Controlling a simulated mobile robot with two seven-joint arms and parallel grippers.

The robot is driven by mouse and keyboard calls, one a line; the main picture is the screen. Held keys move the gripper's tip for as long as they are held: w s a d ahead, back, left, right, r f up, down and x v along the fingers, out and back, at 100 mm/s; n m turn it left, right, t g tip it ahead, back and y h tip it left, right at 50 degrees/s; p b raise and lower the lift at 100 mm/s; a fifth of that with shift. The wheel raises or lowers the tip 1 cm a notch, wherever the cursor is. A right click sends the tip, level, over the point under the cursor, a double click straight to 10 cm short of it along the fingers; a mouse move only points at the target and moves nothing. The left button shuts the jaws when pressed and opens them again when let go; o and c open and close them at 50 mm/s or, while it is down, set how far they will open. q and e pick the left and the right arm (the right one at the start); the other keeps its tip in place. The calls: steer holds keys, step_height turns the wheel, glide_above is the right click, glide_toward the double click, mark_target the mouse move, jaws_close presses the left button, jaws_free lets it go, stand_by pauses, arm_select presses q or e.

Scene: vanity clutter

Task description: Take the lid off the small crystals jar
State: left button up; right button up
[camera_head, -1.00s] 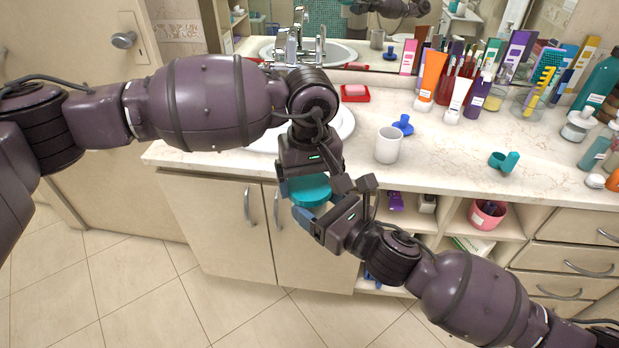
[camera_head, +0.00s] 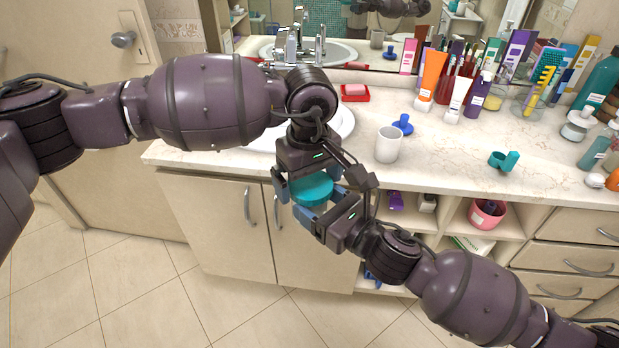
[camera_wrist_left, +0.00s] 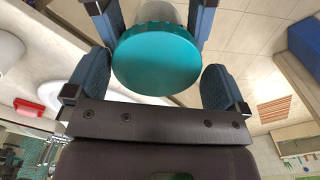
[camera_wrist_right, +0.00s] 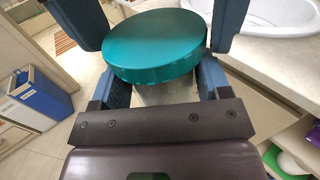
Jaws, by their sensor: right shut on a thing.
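The small crystals jar has a round teal lid (camera_head: 314,187), held in the air in front of the sink cabinet. The lid also shows in the left wrist view (camera_wrist_left: 157,60) and the right wrist view (camera_wrist_right: 157,46). Its pale jar body (camera_wrist_right: 165,93) is mostly hidden under the lid, between my right fingers. My right gripper (camera_head: 322,213) is shut on the jar. My left gripper (camera_head: 308,181) is open, its fingers on either side of the lid; a gap shows at one finger in the left wrist view. The lid appears to sit on the jar.
The sink (camera_head: 344,128) and counter edge lie just behind the grippers. A white cup (camera_head: 388,145), blue stopper (camera_head: 402,124) and teal item (camera_head: 503,161) stand on the counter. Tubes and bottles crowd the back right. Floor space in front is clear.

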arm_select(q)
steer(key=shift+r, duration=2.2)
step_height(320, 180, up, 4)
steer(key=shift+d+f+n, duration=0.1)
steer(key=shift+n, duration=0.4)
steer(key=shift+f, duration=3.85)
steer(key=c, duration=0.8)
steer(key=n, duration=1.9)
